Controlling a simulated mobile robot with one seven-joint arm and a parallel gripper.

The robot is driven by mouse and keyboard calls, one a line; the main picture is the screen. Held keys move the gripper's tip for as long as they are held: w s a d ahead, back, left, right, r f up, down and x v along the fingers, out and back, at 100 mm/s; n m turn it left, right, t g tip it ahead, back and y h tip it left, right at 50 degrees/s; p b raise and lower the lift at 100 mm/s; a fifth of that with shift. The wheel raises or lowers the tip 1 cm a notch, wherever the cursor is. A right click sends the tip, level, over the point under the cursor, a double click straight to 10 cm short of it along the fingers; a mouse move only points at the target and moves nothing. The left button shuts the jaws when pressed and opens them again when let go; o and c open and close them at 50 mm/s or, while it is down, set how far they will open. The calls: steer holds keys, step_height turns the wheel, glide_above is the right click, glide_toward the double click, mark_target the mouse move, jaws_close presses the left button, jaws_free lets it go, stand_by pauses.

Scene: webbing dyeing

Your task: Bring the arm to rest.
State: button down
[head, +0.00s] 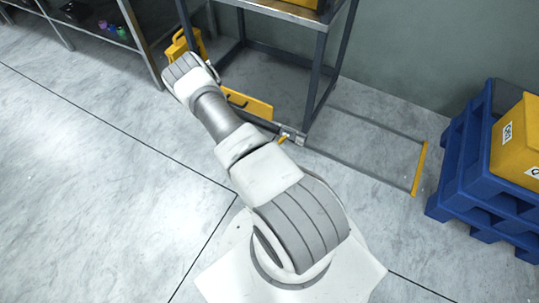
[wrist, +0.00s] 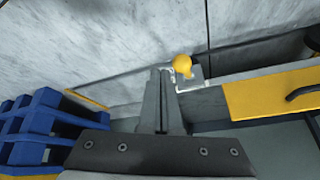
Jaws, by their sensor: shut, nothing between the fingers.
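My arm reaches from the bottom of the head view towards the upper left, its wrist end (head: 188,78) in front of a metal frame stand (head: 318,80). My gripper (wrist: 162,74) shows in the wrist view with its two grey fingers together and nothing held. In that picture a yellow knob (wrist: 182,65) on a metal fitting appears just right of the fingertips; I cannot tell the gap between them. The fingers are not clearly visible in the head view.
A yellow panel with a dark handle (head: 250,104) is low on the stand. A floor-level rail with a yellow end bar (head: 419,168) extends right. Blue pallets (head: 470,190) carry a yellow box (head: 517,145). A shelf (head: 140,45) is upper left. Floor at left is clear.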

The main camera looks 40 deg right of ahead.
steer(key=shift+a+r, duration=0.1)
steer(key=shift+a, duration=0.15)
steer(key=shift+s, duration=0.1)
